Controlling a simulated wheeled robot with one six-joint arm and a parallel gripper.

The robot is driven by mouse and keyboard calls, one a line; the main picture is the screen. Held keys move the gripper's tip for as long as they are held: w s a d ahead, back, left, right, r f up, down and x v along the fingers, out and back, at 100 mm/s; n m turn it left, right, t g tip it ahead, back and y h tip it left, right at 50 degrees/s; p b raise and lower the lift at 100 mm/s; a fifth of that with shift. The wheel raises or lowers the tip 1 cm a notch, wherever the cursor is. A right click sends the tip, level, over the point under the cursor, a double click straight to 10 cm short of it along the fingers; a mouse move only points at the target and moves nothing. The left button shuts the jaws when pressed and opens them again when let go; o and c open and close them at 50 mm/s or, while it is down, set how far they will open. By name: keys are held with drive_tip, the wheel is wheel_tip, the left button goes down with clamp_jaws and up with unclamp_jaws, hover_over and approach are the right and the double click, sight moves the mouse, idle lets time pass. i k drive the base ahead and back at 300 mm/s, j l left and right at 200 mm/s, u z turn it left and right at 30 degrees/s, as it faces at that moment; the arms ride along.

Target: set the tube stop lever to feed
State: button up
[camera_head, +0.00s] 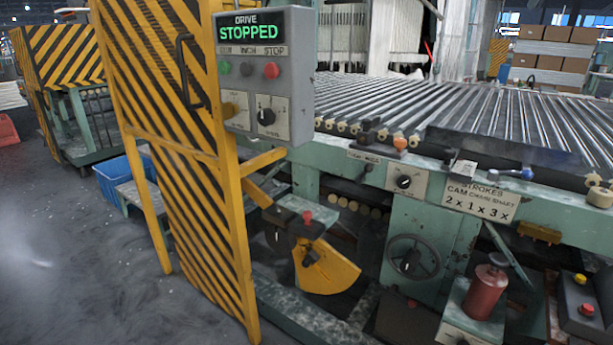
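My gripper is not in view. No lever is clearly marked as the tube stop lever. A small dark lever-like fitting (368,131) with an orange-brown knob (400,143) stands on the green front rail, above a small plate (364,157) whose lettering is too small to read surely.
A grey control box (265,75) shows "DRIVE STOPPED". A yellow-black striped guard (185,150) stands at left.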

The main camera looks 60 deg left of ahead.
sight(359, 179)
drive_tip(key=u, duration=1.7)
